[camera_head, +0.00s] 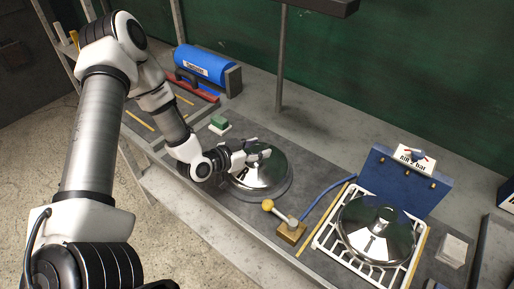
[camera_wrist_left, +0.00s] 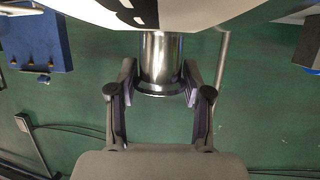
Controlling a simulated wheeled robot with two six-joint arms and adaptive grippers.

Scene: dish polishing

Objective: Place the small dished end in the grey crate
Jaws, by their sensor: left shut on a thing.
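A shiny dished end (camera_head: 262,180) with a short neck is at a round plate (camera_head: 238,191) on the bench in the head view. My left gripper (camera_head: 260,156) is at its top, shut on the neck. In the left wrist view the fingers of my left gripper (camera_wrist_left: 157,92) lie on both sides of the metal neck, and the dished end (camera_wrist_left: 210,14) fills the top edge. I cannot tell if it rests on the plate or is lifted. A second shiny dished end (camera_head: 352,222) sits on a white wire rack (camera_head: 319,242). I cannot make out a grey crate for certain.
A yellow-knobbed lever (camera_head: 268,205) on a brass block stands between plate and rack. A blue panel (camera_head: 374,168) with an air-pressure sign is behind the rack. A blue tank (camera_head: 205,64) is at the back left. A dark grey tray-like edge (camera_head: 485,255) shows at far right.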

